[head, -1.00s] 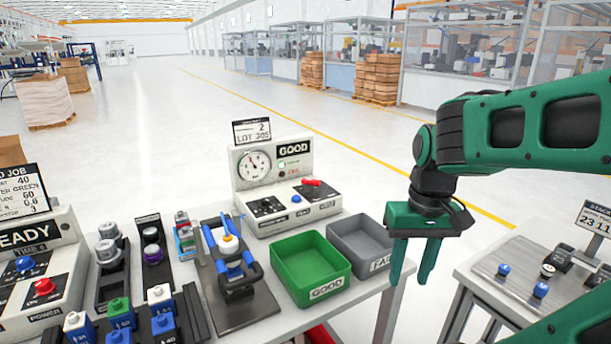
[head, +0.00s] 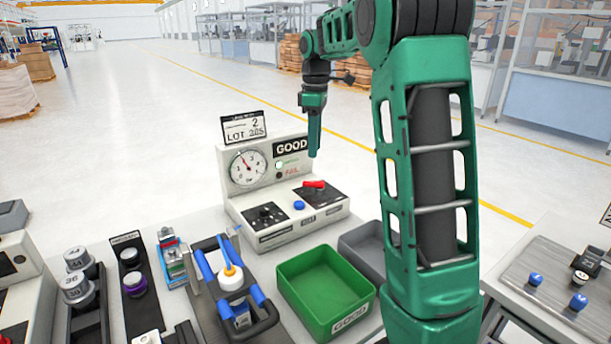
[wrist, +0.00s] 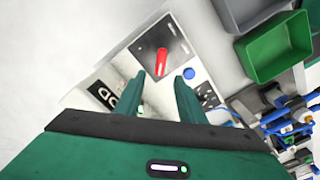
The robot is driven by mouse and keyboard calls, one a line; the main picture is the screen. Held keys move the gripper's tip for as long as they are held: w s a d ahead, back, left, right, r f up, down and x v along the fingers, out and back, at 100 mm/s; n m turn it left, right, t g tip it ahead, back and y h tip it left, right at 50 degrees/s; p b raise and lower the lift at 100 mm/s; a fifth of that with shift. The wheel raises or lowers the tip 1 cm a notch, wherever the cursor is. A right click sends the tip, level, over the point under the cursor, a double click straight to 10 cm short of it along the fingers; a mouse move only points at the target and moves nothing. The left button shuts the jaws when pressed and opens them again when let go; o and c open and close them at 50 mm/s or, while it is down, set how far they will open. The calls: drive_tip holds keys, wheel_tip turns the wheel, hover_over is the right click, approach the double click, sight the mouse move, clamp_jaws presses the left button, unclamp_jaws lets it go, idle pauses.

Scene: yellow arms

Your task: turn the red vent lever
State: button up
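The red vent lever (head: 314,184) sits on a dark plate on top of the white tester box (head: 290,214), at its right side. It also shows in the wrist view as a red bar (wrist: 162,60), just beyond the fingertips. My gripper (head: 314,152) points down above the box, seen edge-on in the head view. In the wrist view my gripper (wrist: 160,82) has its two fingers apart with nothing between them. The lever lies ahead of the gap, nearer the left finger, and is not touched. A blue button (head: 299,205) sits beside the lever plate.
A green GOOD bin (head: 318,300) stands in front of the tester, and a grey bin (head: 352,241) is partly hidden behind my arm. A gauge (head: 247,167) and a LOT 205 sign (head: 244,129) rise at the tester's back. A clamp fixture (head: 240,315) stands left of the green bin.

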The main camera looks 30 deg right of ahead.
sight(313, 181)
wheel_tip(313, 181, down, 11)
drive_tip(key=shift+w+a+r, duration=0.1)
drive_tip(key=shift+a+r, duration=0.05)
drive_tip(key=shift+r, duration=0.05)
idle(0.3)
clamp_jaws()
